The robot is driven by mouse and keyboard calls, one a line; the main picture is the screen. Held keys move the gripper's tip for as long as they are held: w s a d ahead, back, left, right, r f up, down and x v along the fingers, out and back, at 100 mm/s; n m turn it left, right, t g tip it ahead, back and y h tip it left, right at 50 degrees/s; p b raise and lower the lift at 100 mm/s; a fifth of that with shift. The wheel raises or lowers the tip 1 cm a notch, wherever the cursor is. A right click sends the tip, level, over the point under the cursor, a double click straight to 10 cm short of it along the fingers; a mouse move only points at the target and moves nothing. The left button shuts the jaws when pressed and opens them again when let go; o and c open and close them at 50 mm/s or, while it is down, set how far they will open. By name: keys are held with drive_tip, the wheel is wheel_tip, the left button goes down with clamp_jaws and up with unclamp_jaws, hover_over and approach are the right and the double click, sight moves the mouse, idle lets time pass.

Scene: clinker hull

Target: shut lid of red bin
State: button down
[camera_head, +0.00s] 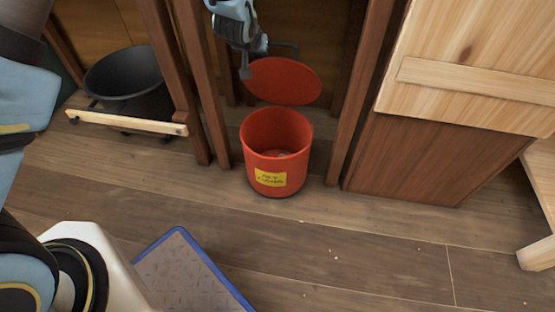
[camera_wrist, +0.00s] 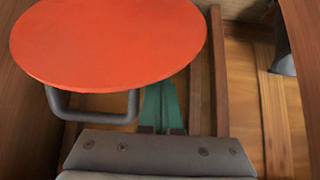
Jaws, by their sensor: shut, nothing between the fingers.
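The red bin (camera_head: 264,134) stands upright on the plank floor between dark wooden posts, with a yellow label on its front. Its round red lid (camera_head: 284,81) is raised and tilted back behind the open mouth. The lid also fills the upper left of the wrist view (camera_wrist: 108,38), with a dark grey handle loop (camera_wrist: 92,110) at its edge. My gripper (camera_head: 245,73) is shut and empty, just left of the lid and above the back of the bin.
A black pot (camera_head: 123,74) sits behind a light wooden rail (camera_head: 127,122) at the left. A wooden cabinet (camera_head: 415,150) stands close on the right. A blue-edged mat (camera_head: 190,270) lies in front. The floor before the bin is clear except for small crumbs.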

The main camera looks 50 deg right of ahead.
sight(257, 65)
drive_tip(key=shift+s+a+f, duration=0.25)
drive_tip(key=shift+s+a, duration=0.25)
drive_tip(key=shift+a, duration=0.2)
drive_tip(key=shift+s+a+f, duration=0.2)
drive_tip(key=shift+s+a, duration=0.25)
drive_tip(key=shift+a, duration=0.25)
drive_tip(key=shift+s+a+f+b, duration=0.25)
drive_tip(key=shift+s+a+f, duration=0.15)
drive_tip(key=shift+a, duration=0.25)
drive_tip(key=shift+s+a+f+b, duration=0.25)
drive_tip(key=shift+s+a+f, duration=0.15)
drive_tip(key=shift+a, duration=0.25)
drive_tip(key=shift+s+a+f+b, duration=0.3)
drive_tip(key=shift+s+a+f, duration=0.1)
drive_tip(key=shift+a+f, duration=0.15)
drive_tip(key=shift+s+a+f+b, duration=0.25)
drive_tip(key=shift+s+a+f, duration=0.15)
drive_tip(key=shift+a, duration=0.25)
